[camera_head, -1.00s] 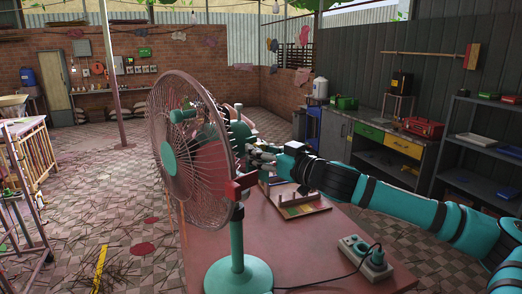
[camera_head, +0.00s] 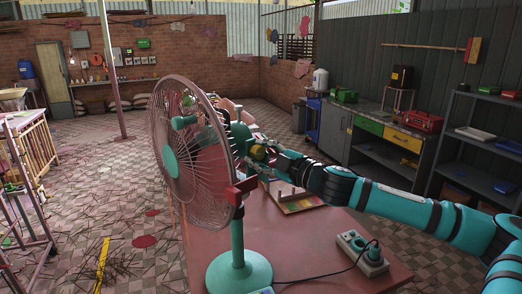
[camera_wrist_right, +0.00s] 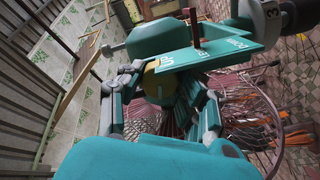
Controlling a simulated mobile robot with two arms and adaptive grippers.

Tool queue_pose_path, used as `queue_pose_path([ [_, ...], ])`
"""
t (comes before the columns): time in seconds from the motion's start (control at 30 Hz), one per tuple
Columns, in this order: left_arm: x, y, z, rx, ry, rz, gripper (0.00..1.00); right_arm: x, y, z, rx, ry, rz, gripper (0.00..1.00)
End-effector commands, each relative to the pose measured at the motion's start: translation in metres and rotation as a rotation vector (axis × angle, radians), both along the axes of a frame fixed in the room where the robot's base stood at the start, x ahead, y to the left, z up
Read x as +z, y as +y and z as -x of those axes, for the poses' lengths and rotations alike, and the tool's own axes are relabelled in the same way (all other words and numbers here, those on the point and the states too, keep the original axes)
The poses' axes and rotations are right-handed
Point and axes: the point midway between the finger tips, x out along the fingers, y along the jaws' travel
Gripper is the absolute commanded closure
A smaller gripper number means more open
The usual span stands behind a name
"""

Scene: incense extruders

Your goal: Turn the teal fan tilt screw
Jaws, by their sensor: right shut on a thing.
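The teal fan (camera_head: 238,268) stands upright on the table, with its round wire cage (camera_head: 190,140) facing left and a red bracket (camera_head: 240,190) on its post. My right gripper (camera_head: 258,158) is behind the cage at the fan's motor housing. A yellow round knob, seemingly the tilt screw (camera_head: 258,152), shows there. In the right wrist view the knob (camera_wrist_right: 158,88) sits between the two fingers of my right gripper (camera_wrist_right: 160,110), which is shut on it. A teal plate (camera_wrist_right: 215,55) with "UP" and "DOWN" lettering and a brown pointer partly covers it. My left gripper is not in view.
Shelves (camera_head: 480,150) and a workbench (camera_head: 385,135) stand along the right wall.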

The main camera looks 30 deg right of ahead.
Motion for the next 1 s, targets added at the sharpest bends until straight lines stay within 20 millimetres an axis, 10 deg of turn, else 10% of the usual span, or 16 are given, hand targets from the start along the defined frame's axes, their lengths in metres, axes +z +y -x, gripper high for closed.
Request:
queue_pose_path([
  [1.0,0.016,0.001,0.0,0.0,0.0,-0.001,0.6,-0.001,0.0,0.0,0.001,-0.065,0.389,0.98],
])
